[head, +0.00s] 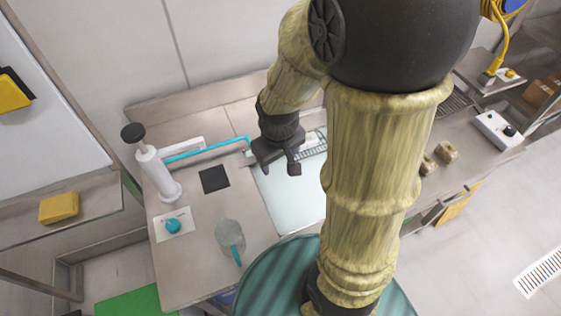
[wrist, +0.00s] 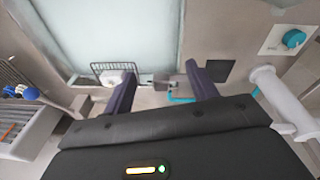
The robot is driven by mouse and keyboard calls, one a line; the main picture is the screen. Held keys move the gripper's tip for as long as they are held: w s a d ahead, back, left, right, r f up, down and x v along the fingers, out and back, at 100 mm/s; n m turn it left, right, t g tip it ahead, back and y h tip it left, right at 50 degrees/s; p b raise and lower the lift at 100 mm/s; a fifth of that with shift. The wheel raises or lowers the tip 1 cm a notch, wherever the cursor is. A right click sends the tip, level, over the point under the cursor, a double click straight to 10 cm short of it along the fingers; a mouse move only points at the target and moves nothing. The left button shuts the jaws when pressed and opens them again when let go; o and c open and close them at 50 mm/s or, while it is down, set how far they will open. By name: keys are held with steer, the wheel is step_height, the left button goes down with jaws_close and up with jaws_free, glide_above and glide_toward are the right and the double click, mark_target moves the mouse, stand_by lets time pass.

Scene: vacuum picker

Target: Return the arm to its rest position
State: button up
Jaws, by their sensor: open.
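My gripper (head: 277,158) is raised above the counter, near the back edge of a pale translucent panel (head: 283,195) set in the worktop. In the wrist view my gripper (wrist: 160,80) shows two dark fingers spread wide apart, with nothing held between them. My arm comes from the round base at the bottom of the head view and bends over the counter. It hides part of the panel and the worktop behind it.
A white pump-like post (head: 157,172) with a black knob stands left, joined to a blue tube (head: 205,150). A clear cup (head: 230,236), black square (head: 214,178) and teal knob (head: 173,226) are on the left worktop. Brown blocks (head: 446,152) and a control box (head: 498,130) are right.

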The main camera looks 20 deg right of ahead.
steer(key=m, duration=0.1)
steer(key=s+r, duration=0.1)
steer(key=s+m, duration=0.1)
steer(key=shift+s+a+r+m+t+y, duration=0.15)
steer(key=shift+s+a+m+t+y, duration=0.15)
steer(key=shift+t, duration=0.1)
steer(key=shift+c, duration=0.2)
steer(key=shift+w, duration=0.1)
steer(key=c, duration=0.4)
steer(key=shift+d, duration=0.1)
steer(key=shift+c, duration=0.2)
